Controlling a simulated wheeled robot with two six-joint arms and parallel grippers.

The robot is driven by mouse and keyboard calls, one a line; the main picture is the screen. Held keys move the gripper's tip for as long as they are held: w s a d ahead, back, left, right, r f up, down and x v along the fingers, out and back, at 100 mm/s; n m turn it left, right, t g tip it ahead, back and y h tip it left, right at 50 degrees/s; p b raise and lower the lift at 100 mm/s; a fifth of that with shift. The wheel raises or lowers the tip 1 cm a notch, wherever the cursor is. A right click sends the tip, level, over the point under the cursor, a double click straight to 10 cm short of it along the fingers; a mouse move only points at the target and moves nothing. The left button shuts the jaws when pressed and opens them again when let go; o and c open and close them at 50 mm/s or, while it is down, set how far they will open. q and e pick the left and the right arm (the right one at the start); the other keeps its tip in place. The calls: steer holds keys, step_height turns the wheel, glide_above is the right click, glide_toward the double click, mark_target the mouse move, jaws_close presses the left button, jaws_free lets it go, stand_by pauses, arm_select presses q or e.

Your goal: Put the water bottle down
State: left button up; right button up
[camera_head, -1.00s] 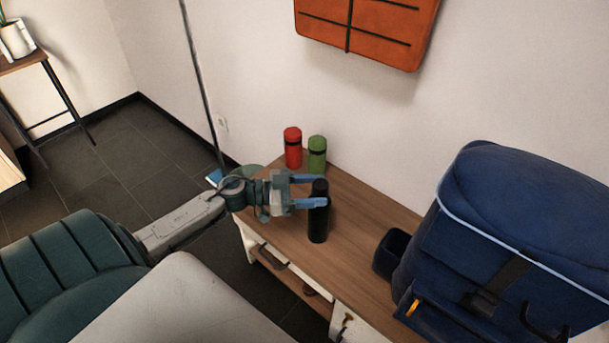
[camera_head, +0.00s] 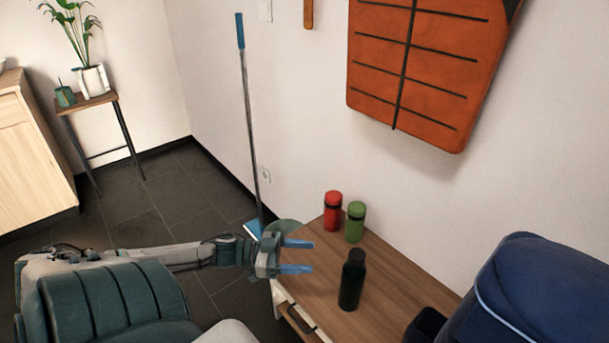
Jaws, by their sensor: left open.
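A black water bottle (camera_head: 352,281) stands upright on the wooden top of a cabinet (camera_head: 385,292). My left gripper (camera_head: 305,256) is open and empty, just left of the bottle. Its two blue fingers point right toward the bottle, with a gap between them and it. A red bottle (camera_head: 332,211) and a green bottle (camera_head: 354,222) stand upright side by side behind, near the wall. My right gripper is not in view.
A blue backpack (camera_head: 545,300) and a dark cup-like container (camera_head: 426,325) stand on the right of the cabinet. An orange panel (camera_head: 430,75) hangs on the wall above. A blue-handled pole (camera_head: 247,110) leans behind my left gripper. A plant stand (camera_head: 90,103) is far left.

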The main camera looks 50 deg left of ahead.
arm_select(q)
steer(key=s+d+f+n+g+y, duration=0.2)
steer(key=s+d+f+n+y, duration=0.1)
steer(key=s+d+y, duration=0.3)
steer(key=s+d+f+n+g+y, duration=0.1)
steer(key=s+d+f+n+y, duration=0.2)
steer(key=s+d+n+y, duration=0.3)
steer(key=d, duration=0.5)
steer(key=shift+s+d+f+g, duration=0.2)
steer(key=shift+s+f+g, duration=0.05)
steer(key=shift+f+g, duration=0.15)
